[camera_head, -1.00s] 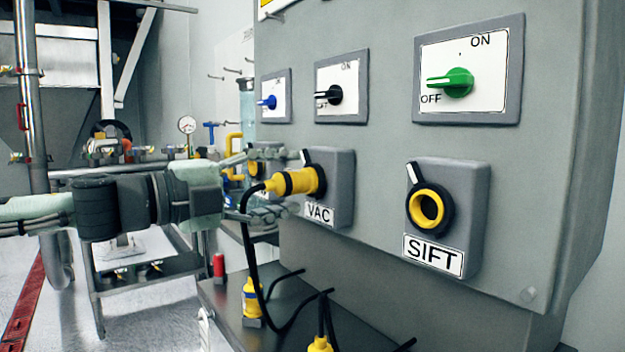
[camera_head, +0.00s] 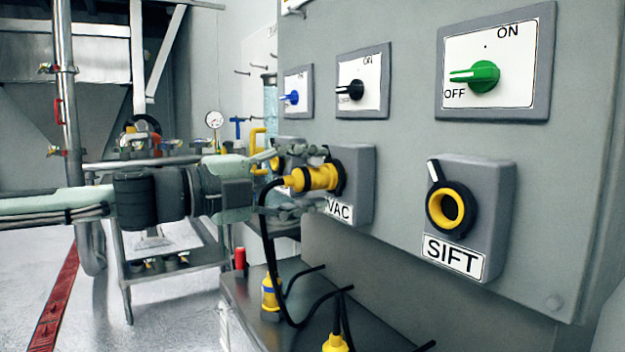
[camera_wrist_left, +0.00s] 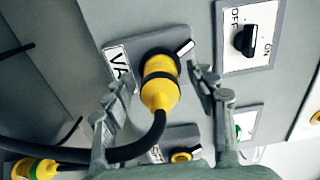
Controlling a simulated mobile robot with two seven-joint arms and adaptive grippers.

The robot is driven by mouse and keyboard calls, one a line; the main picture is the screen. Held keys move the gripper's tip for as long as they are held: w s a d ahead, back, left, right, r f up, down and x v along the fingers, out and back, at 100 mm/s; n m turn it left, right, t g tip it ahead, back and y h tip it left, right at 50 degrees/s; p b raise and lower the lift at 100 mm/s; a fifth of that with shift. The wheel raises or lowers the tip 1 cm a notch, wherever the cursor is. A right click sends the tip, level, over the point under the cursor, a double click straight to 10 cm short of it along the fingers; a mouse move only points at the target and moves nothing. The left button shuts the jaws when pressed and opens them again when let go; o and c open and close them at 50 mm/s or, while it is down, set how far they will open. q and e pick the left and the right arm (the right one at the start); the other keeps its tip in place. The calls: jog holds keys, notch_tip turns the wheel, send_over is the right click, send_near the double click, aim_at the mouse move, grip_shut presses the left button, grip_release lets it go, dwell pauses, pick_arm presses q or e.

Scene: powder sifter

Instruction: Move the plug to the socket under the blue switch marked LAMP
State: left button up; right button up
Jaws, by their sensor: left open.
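A yellow plug (camera_head: 315,178) with a black cable sits in the socket marked VAC (camera_head: 340,211), under the black switch (camera_head: 352,90). The plug also shows in the left wrist view (camera_wrist_left: 160,82). My left gripper (camera_head: 312,180) is open, with one finger above the plug and one below; in the left wrist view a gap shows between plug and fingers. The blue switch (camera_head: 291,97) is at the left of the panel; its marking is too small to read. The socket box under it (camera_head: 290,143) is mostly hidden behind my gripper. My right gripper is out of view.
The SIFT socket (camera_head: 446,207) is empty, under the green switch (camera_head: 478,77). A blue-banded yellow plug (camera_head: 270,297) and another yellow plug (camera_head: 335,343) stand on the dark ledge (camera_head: 262,333) below, with black cables. A metal cart (camera_head: 165,272) stands at the left.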

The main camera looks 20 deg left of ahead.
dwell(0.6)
pick_arm(q)
jog(key=shift+c, duration=0.6)
grip_shut()
jog(key=shift+r, duration=0.1)
